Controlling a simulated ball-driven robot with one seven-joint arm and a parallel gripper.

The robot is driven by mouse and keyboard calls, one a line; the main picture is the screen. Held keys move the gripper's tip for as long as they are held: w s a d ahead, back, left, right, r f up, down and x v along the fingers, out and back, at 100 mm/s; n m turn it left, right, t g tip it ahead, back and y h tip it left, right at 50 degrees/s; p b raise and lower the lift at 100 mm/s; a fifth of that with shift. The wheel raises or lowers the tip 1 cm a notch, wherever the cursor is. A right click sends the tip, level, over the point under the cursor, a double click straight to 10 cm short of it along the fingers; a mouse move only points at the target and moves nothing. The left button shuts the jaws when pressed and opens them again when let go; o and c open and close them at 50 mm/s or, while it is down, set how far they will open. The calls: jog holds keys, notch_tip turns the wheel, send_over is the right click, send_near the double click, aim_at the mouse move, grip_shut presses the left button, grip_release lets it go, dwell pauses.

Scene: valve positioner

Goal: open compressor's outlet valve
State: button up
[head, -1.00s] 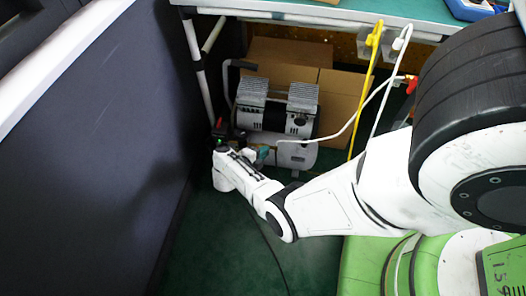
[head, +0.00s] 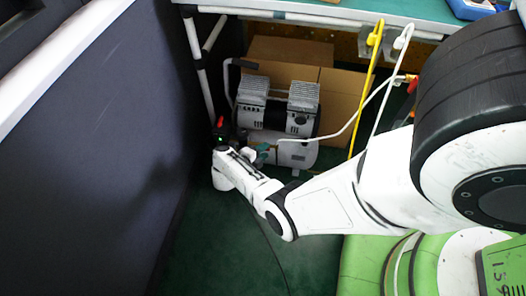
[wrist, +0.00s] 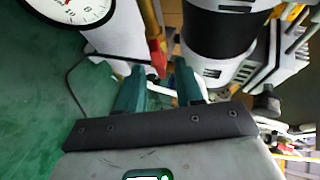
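The compressor (head: 280,105), silver and black with a white tank, stands on the floor under the bench. A small red lever with a yellowish part, seemingly the outlet valve (wrist: 156,52), shows in the wrist view just beyond my fingertips, between them in the picture. My gripper (wrist: 158,70) has two teal fingers held apart, with a gap between them. I see no contact with the lever, but its depth is hard to judge. In the head view my gripper (head: 263,154) is small and partly hidden, at the compressor's lower front left.
A round white gauge (wrist: 75,6) is close by on the left of the wrist view. Cardboard boxes (head: 342,95) stand behind the compressor. A dark panel (head: 95,150) walls the left side. White and yellow cables (head: 364,90) hang at the right.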

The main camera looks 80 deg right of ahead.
jog(key=p+v, duration=0.3)
jog(key=v, duration=0.7)
jog(key=shift+a+p, duration=0.2)
jog(key=shift+p, duration=0.2)
jog(key=shift+w+r, duration=0.1)
